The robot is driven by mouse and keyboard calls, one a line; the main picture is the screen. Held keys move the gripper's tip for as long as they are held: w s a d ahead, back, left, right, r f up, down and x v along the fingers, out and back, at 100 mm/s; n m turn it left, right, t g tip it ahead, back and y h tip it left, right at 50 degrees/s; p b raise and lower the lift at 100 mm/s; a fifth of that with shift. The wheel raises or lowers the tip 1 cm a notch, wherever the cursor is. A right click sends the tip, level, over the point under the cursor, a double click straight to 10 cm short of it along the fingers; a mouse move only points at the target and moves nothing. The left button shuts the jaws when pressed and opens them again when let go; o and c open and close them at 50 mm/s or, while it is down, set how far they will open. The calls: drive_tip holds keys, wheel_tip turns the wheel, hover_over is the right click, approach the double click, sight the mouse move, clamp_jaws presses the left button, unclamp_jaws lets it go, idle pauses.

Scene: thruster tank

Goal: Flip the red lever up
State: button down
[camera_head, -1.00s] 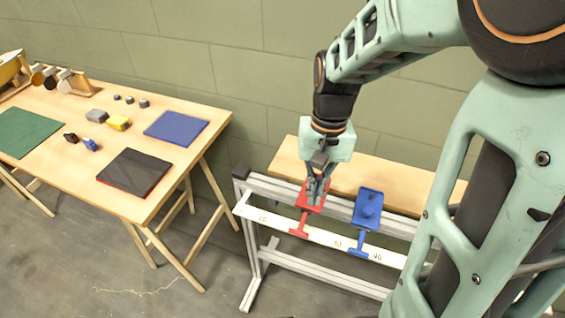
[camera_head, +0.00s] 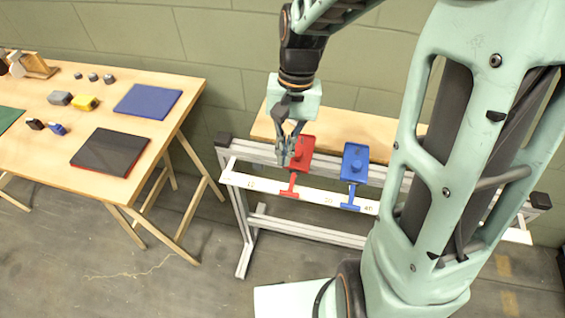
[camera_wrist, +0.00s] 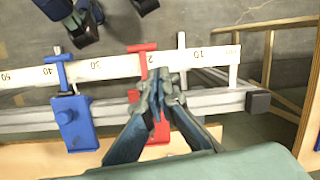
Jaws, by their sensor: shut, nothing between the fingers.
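The red lever (camera_head: 303,146) is mounted on the grey rail frame. Its T-shaped handle (camera_head: 289,193) hangs down across the white numbered strip. In the wrist view the red handle (camera_wrist: 143,47) reaches beyond my fingertips, and my fingers partly hide the lever's body. My gripper (camera_head: 284,161) is shut and empty, just left of the red lever's body in the head view. It also shows in the wrist view (camera_wrist: 155,92), in front of the lever. I cannot tell whether it touches the lever.
A similar blue lever (camera_head: 355,163) stands to the right of the red one, its handle also down. The white numbered strip (camera_head: 240,181) runs along the rail (camera_head: 262,155). A wooden board (camera_head: 345,125) lies behind. A table with pads and blocks (camera_head: 55,150) stands left.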

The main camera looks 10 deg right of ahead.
sight(291, 185)
drive_tip(key=f, duration=0.2)
drive_tip(key=s+f+b, duration=0.1)
drive_tip(key=f, duration=0.2)
drive_tip(key=a+f, duration=0.1)
drive_tip(key=f, duration=0.2)
drive_tip(key=shift+s+f, duration=0.15)
drive_tip(key=shift+f, duration=0.1)
